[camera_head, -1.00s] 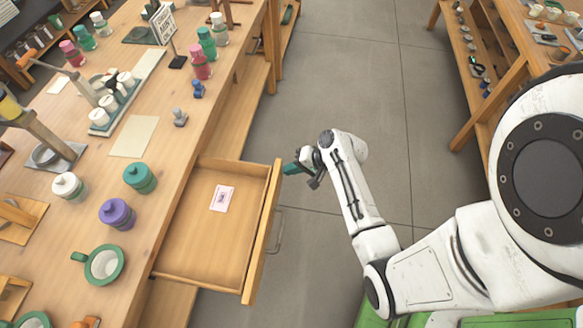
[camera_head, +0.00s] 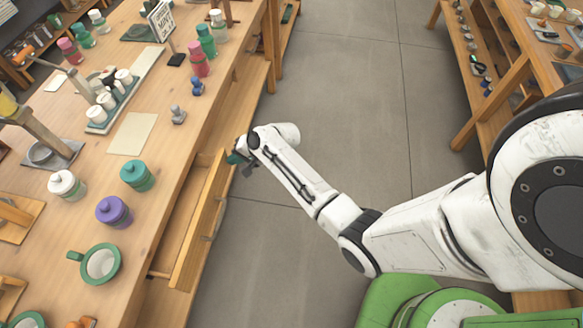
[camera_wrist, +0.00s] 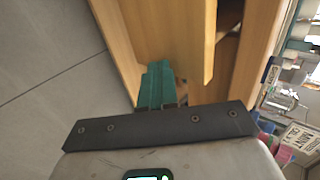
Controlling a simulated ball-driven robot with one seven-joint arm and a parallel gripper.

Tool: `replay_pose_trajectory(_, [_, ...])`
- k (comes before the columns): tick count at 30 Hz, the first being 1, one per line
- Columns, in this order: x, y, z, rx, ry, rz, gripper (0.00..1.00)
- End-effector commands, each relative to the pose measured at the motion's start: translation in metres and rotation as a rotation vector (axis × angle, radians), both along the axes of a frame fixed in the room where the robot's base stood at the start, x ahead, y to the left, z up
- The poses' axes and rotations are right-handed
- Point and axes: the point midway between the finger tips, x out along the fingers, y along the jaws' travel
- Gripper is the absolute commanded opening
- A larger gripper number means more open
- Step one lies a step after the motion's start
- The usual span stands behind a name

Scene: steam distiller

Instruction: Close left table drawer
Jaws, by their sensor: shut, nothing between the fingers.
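The left table drawer (camera_head: 200,220) is a light wooden drawer under the table's edge. It stands partly open, with a narrow strip of its inside showing. My gripper (camera_head: 236,157) is at the far end of the drawer's front panel. In the wrist view, my shut green fingers (camera_wrist: 157,85) are against or very close to the wooden drawer front (camera_wrist: 185,35); contact is hard to tell. The fingers hold nothing. The card inside the drawer is hidden.
The wooden table (camera_head: 150,190) carries a purple jar (camera_head: 114,212), a teal jar (camera_head: 137,175), a white jar (camera_head: 66,184) and a green-handled mug (camera_head: 101,263) near the drawer. The grey floor (camera_head: 340,90) to the right is clear. Another wooden bench (camera_head: 510,80) stands at the far right.

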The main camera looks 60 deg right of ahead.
Motion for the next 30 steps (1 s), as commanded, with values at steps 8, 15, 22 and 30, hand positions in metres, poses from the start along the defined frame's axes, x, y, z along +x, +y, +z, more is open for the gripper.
replay_pose_trajectory(8, [0.062,0.017,-0.003,-0.002,-0.003,0.003,0.0])
replay_pose_trajectory(15, [0.091,0.024,-0.001,-0.002,-0.001,0.002,0.0])
replay_pose_trajectory(22, [0.1,0.026,0.0,0.0,-0.002,-0.001,0.0])
replay_pose_trajectory(30, [0.103,0.027,0.001,-0.001,-0.007,0.0,0.0])
